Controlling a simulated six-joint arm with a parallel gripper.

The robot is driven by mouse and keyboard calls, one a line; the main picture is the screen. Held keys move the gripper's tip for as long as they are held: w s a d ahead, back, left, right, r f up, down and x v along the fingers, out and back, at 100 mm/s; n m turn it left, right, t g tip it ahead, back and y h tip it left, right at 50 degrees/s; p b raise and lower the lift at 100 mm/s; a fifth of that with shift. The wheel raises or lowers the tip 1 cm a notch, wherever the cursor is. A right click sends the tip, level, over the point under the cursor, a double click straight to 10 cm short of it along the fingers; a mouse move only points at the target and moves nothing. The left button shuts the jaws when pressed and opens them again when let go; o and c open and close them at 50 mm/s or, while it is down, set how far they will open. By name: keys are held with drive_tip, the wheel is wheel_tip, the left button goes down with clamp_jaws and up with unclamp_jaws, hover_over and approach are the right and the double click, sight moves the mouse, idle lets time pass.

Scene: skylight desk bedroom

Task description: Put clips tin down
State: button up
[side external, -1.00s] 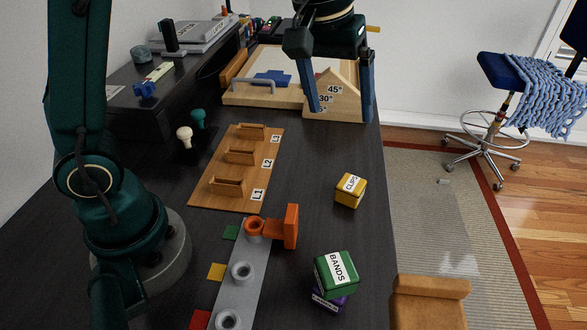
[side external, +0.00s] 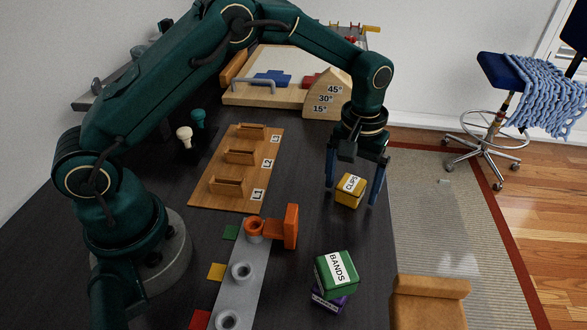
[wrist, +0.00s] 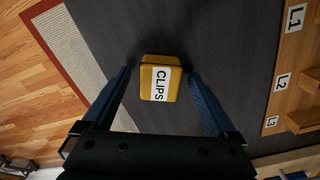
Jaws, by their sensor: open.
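The clips tin (side external: 349,190) is a yellow box with a white CLIPS label, resting on the dark desk near its right edge. It also shows in the wrist view (wrist: 160,79), just ahead of and between the fingers. My gripper (side external: 351,190) points down over the tin with its blue fingers open, one on either side. In the wrist view gaps show between the tin and both fingers of my gripper (wrist: 160,75).
A green BANDS tin (side external: 336,274) sits on a purple tin (side external: 328,302) nearer the camera. A wooden board (side external: 236,168) with L1 to L3 slots lies to the left. An orange part (side external: 290,226) stands on the grey strip (side external: 244,285). An angle block (side external: 326,98) stands behind.

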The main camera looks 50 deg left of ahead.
sight(353, 182)
drive_tip(key=shift+f, duration=0.15)
clamp_jaws()
wheel_tip(353, 182, up, 4)
drive_tip(key=shift+f, duration=0.1)
drive_tip(key=s+a+r, duration=0.3)
drive_tip(key=a+r, duration=0.4)
drive_tip(key=a, duration=0.4)
drive_tip(key=s+a+f+n, duration=0.1)
drive_tip(key=s+a+n, duration=0.15)
drive_tip(key=s, duration=0.35)
drive_tip(key=s+a+f+n, duration=0.1)
drive_tip(key=s+a+n, duration=0.1)
drive_tip(key=s+a, duration=0.3)
drive_tip(key=shift+s+d+f, duration=0.15)
drive_tip(key=shift+f, duration=1.9)
drive_tip(key=shift+s+d+f, duration=0.1)
drive_tip(key=shift+s+f, duration=0.05)
drive_tip(key=shift+f, duration=1.9)
